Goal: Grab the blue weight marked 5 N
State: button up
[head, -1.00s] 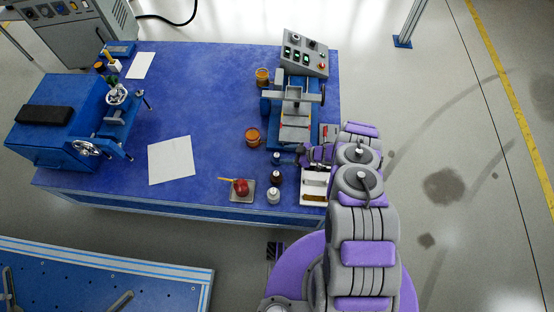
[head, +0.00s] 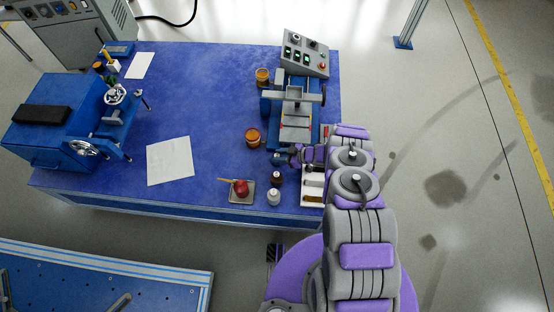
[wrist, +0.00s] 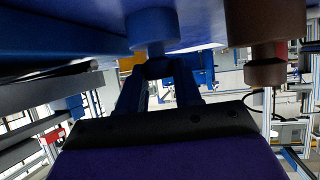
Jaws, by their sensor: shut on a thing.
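The blue weight (head: 277,159) stands near the right front of the blue table, at the back of a short row of weights. In the wrist view, which looks upside down, its blue body (wrist: 152,30) tapers to a narrow neck and knob. My gripper (head: 292,156) reaches it from the right. In the wrist view its two dark fingers (wrist: 158,75) are shut on the knob. No marking is readable. The weight's base is close to the table; I cannot tell whether it touches.
A brown weight (head: 276,177) stands beside the blue one, and a grey-white weight (head: 273,196) beyond it. A white tray (head: 312,188) lies under my arm. A blue press machine (head: 295,122) stands behind. A red object on a plate (head: 241,188) is to the left.

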grip_shut()
jog(key=shift+r, duration=0.1)
